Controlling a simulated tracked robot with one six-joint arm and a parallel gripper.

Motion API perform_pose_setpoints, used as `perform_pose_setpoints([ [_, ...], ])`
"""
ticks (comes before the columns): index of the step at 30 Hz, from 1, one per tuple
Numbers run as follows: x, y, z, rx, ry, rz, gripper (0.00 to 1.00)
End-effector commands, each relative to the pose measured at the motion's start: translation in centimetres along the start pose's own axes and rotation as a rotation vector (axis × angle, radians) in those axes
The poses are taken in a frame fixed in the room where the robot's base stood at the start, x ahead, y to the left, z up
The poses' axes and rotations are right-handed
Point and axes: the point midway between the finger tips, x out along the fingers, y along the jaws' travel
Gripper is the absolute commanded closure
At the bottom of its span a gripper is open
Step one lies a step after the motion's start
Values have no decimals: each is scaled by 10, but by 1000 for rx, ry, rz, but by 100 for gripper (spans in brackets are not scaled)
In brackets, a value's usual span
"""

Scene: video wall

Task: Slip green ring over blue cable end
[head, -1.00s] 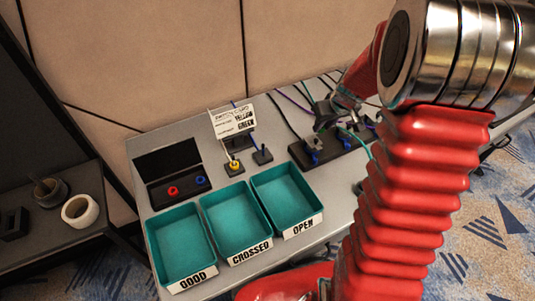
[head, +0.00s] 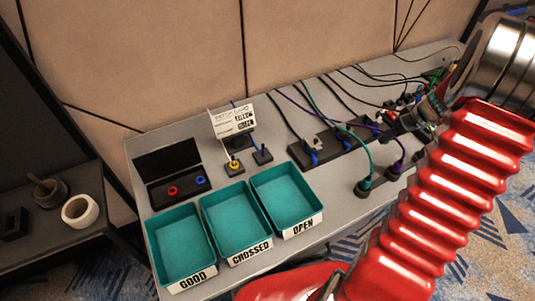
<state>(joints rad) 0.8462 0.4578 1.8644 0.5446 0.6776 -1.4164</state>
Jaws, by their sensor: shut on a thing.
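My gripper (head: 392,123) is at the right end of the black strip (head: 327,147), over the cables. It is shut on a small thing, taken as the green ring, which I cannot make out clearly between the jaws. Blue cable ends show in the strip, one at its left (head: 311,157) and another near its middle (head: 344,142). Another blue end (head: 264,156) stands in a small black block beside the card. No green ring lies in the ring tray (head: 177,197), which shows a red ring (head: 172,191) and a blue ring (head: 200,181).
A yellow ring (head: 233,166) sits on a block before the printed card (head: 232,120). Teal bins marked GOOD (head: 184,281), CROSSED (head: 249,252) and OPEN (head: 302,225) stand along the front. Green (head: 364,184) and purple (head: 394,171) plugs stand at the right among draped cables.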

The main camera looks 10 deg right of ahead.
Motion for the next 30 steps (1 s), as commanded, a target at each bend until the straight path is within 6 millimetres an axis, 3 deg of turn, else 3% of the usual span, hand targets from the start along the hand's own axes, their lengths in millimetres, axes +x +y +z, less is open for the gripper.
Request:
perform_pose_setpoints([
  [11,1,-2,-2,0,0,0,96],
  [16,5,-18,-15,5,0,3,96],
  [20,12,-46,-35,16,0,8,96],
  [30,28,-142,-93,65,0,28,96],
])
